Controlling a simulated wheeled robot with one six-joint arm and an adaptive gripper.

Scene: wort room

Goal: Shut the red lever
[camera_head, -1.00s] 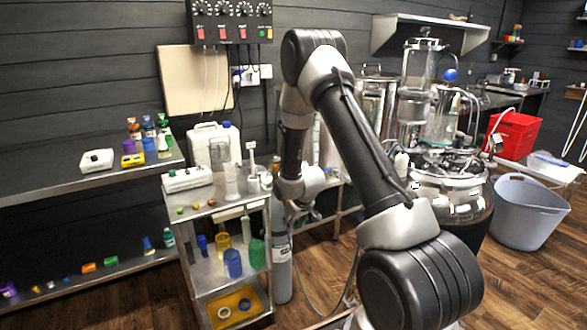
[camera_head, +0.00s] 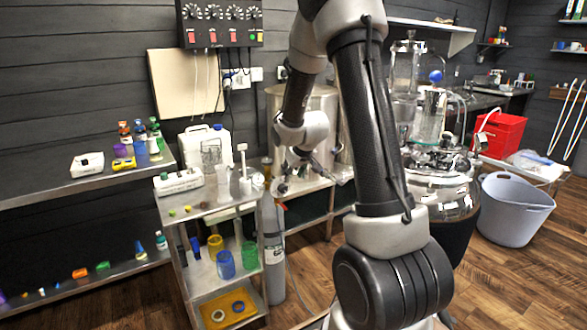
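A small red-orange piece (camera_head: 284,206), which looks like the red lever, shows beside a round silver fitting (camera_head: 279,187) just above the grey gas cylinder (camera_head: 273,255). It is too small to tell its exact angle. My gripper (camera_head: 302,172) hangs below my wrist, close above and to the right of this fitting, in front of the steel kettle (camera_head: 330,107). I cannot tell whether it touches the lever. The fingers are small and blend with the metal behind them, so their opening is unclear. My forearm hides part of the kettle's right side.
A steel cart (camera_head: 190,290) with jars and a yellow tray stands left of the cylinder. A shelf (camera_head: 60,191) with small items runs along the left wall. A glass vessel (camera_head: 435,165), red bin (camera_head: 500,133) and grey tub (camera_head: 515,210) stand right. Wooden floor is open at lower right.

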